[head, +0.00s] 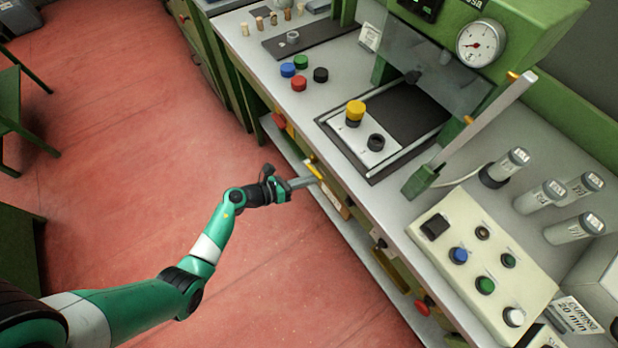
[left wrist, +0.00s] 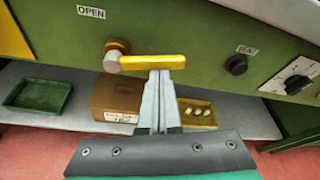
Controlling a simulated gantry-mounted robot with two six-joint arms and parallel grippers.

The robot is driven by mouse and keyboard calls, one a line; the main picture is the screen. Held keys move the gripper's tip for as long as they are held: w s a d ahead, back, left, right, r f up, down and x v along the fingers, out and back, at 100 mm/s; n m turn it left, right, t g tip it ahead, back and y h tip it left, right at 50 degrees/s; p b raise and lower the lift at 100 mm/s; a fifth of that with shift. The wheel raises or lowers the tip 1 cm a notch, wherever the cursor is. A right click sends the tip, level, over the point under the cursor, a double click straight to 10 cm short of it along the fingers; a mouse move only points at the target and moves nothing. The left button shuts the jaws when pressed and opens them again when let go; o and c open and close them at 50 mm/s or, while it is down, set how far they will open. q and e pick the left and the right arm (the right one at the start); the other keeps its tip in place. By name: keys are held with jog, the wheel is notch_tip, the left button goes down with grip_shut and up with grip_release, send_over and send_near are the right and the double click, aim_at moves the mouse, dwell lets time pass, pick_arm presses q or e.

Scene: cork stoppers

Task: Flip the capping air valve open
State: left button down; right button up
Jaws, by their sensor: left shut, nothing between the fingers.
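The air valve has a yellow lever handle (left wrist: 150,62) lying about level, with its round brass pivot (left wrist: 115,52) at its left end. An "OPEN" label (left wrist: 90,12) is on the green panel above and left of the pivot. In the head view the yellow handle (head: 313,171) shows on the bench front. My left gripper (left wrist: 160,76) is shut and empty, its fingertips right at the underside of the handle's right half; I cannot tell whether they touch. In the head view this gripper (head: 305,182) reaches the bench front from the left. My right gripper is not in view.
Below the panel, a shelf holds a green tray (left wrist: 38,96), a brown box (left wrist: 116,98) and a yellow tray (left wrist: 196,124) with small pale items. The red floor before the bench is clear.

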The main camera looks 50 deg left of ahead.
pick_arm(q)
jog(key=shift+w+a+r+n+h+p, duration=0.1)
jog(key=shift+a+r+n+h+p, duration=0.1)
jog(key=shift+r+n+h+p, duration=0.6)
jog(key=a+r+n, duration=0.1)
jog(key=n, duration=0.1)
jog(key=r+n+t+h+b, duration=0.1)
jog(key=n, duration=0.2)
jog(key=a+r+n+h, duration=0.1)
jog(key=n, duration=0.1)
jog(key=shift+w+a+n, duration=0.15)
jog(key=shift+a+n, duration=0.15)
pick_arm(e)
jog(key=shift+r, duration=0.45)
pick_arm(q)
jog(key=s+p, duration=0.2)
jog(key=s, duration=0.7)
jog(key=shift+s+a, duration=0.25)
jog(key=shift+a, duration=0.1)
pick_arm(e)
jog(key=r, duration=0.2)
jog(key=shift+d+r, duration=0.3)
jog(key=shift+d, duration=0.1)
